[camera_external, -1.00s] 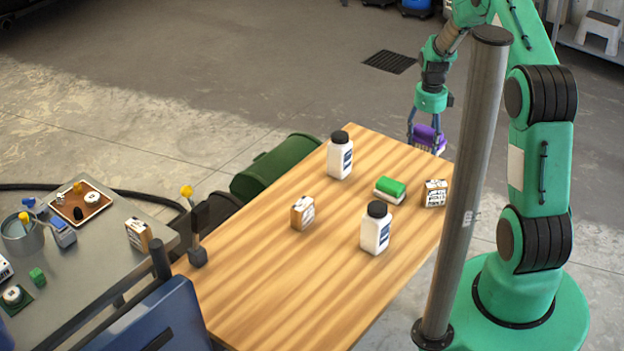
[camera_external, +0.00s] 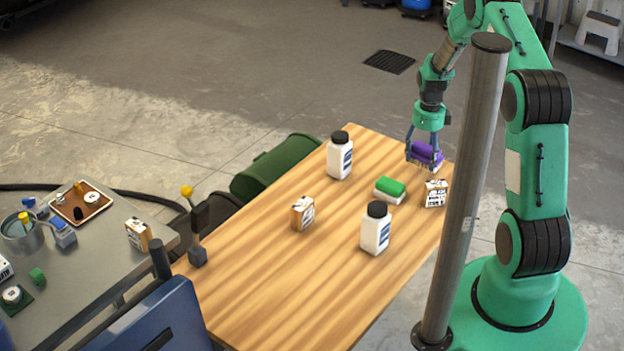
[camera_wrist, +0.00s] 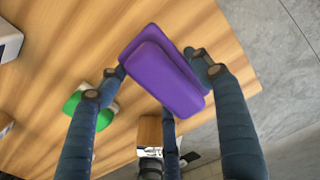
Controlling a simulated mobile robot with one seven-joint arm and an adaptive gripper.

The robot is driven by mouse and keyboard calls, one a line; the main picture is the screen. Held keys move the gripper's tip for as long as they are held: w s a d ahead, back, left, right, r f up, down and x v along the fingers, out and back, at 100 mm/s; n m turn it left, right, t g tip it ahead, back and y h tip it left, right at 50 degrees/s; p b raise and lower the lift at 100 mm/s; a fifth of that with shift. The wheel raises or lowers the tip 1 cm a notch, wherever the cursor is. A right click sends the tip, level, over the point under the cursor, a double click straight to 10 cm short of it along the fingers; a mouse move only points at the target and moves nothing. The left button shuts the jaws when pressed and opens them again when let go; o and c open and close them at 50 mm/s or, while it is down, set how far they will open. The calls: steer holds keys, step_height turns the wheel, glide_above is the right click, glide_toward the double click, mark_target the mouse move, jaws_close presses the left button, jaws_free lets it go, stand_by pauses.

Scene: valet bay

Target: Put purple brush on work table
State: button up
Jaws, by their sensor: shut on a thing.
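The purple brush (camera_external: 426,151) is held between the fingers of my gripper (camera_external: 424,160) at the far right corner of the wooden work table (camera_external: 290,270). In the wrist view the purple brush (camera_wrist: 163,72) fills the space between the fingers of my gripper (camera_wrist: 160,80), with the wooden tabletop (camera_wrist: 215,32) behind it. In the external view the brush is low over the table corner or touching it; I cannot tell which.
A green brush (camera_external: 390,187) and a small box (camera_external: 435,193) lie close by. Two white bottles (camera_external: 340,158) (camera_external: 376,232) and another box (camera_external: 303,213) stand on the table. A metal post (camera_external: 466,190) rises at its right edge. The table's front part is clear.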

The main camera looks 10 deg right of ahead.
mark_target(423, 164)
steer(key=shift+f+b, duration=0.3)
steer(key=shift+f, duration=1.45)
steer(key=shift+f, duration=0.1)
steer(key=o, duration=1.2)
steer(key=shift+o, duration=0.2)
step_height(423, 164, up, 12)
steer(key=shift+r+p, duration=0.15)
steer(key=shift+p, duration=0.9)
